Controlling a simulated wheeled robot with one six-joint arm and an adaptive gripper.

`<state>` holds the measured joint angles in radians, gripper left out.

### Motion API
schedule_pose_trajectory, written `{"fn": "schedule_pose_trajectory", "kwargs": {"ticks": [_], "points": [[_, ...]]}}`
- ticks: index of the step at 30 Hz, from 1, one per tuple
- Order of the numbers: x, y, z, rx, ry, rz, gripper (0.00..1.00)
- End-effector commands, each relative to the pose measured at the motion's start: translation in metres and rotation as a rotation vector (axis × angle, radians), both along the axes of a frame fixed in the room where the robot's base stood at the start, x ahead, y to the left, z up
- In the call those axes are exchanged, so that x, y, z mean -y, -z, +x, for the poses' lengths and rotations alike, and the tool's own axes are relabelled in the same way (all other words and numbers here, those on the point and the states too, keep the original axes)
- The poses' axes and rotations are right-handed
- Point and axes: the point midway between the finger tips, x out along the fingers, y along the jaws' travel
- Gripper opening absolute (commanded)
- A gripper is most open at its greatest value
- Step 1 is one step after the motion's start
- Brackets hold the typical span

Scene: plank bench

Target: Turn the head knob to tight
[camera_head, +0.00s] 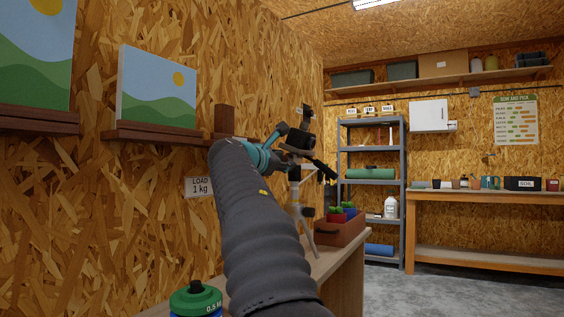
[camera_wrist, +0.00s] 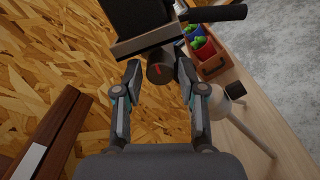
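The head knob (camera_wrist: 160,70) is a short dark cylinder with a red mark, under a dark block-shaped tripod head (camera_wrist: 150,35) in the wrist view. My gripper (camera_wrist: 157,82) is open, with one fingertip on each side of the knob. Narrow gaps seem to show between fingers and knob, but I cannot tell how deep the knob sits between them. In the head view the dark tripod head (camera_head: 299,138) stands above pale legs (camera_head: 302,224) on the bench. My gripper (camera_head: 282,133) is beside it. The knob cannot be made out there, and no tight or loose label is readable.
A brown crate (camera_head: 345,230) with red and blue pots stands on the bench beside the tripod. A dark handle (camera_wrist: 222,13) sticks out from the head. The chipboard wall (camera_head: 160,240) is close on the left.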

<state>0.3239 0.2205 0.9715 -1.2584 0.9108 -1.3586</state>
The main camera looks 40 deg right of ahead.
Motion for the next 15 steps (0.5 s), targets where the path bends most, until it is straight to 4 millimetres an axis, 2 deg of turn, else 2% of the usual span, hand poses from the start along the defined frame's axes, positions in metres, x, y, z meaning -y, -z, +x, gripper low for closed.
{"fn": "schedule_pose_trajectory", "kwargs": {"ticks": [8, 11, 15], "points": [[-0.002, 0.000, -0.001, 0.000, -0.001, 0.001, 0.40], [-0.011, 0.000, -0.004, 0.000, -0.001, 0.002, 0.40], [-0.032, -0.001, -0.013, 0.001, -0.004, 0.000, 0.40]]}}
